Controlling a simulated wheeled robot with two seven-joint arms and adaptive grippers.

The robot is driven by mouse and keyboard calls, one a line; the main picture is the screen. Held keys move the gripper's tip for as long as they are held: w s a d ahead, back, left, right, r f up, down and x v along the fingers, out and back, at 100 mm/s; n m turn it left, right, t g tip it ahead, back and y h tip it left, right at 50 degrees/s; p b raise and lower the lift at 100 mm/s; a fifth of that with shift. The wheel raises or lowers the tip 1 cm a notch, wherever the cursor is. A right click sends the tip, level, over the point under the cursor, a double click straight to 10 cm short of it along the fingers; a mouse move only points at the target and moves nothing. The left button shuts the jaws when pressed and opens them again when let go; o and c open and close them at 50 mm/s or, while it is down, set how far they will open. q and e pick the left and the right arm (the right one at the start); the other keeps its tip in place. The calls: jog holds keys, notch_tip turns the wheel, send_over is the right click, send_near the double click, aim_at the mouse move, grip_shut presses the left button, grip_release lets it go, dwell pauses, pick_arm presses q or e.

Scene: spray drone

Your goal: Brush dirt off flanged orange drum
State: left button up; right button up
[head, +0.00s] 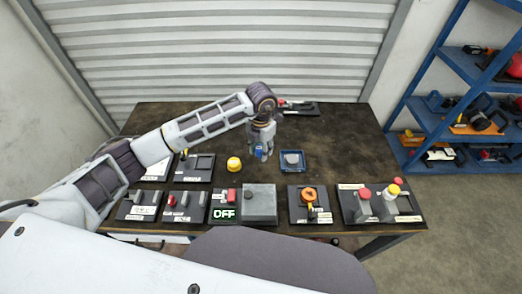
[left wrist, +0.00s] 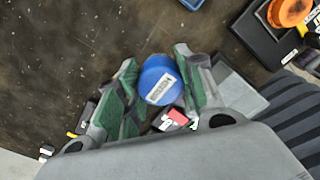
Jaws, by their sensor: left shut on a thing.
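A small orange-yellow drum (head: 234,164) with a wider lower rim stands upright on the dark table in the head view. I cannot make out dirt on it at this size. My left gripper (head: 262,152) points down just right of the drum, apart from it. It is shut on a blue round-topped thing (head: 259,151). In the left wrist view this blue thing (left wrist: 162,80) bears a white label and sits between the green finger pads of the left gripper (left wrist: 158,92). Its underside is hidden. My right gripper is not in view.
A blue tray (head: 292,169) holding a grey piece lies right of the gripper. Panels with switches line the front edge, including a grey box (head: 259,205) and an orange knob (head: 308,194). Blue shelves (head: 445,125) stand at right. The table's right back is clear.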

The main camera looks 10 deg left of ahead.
pick_arm(q)
jog(key=o, duration=0.4)
jog(key=shift+c, duration=1.6)
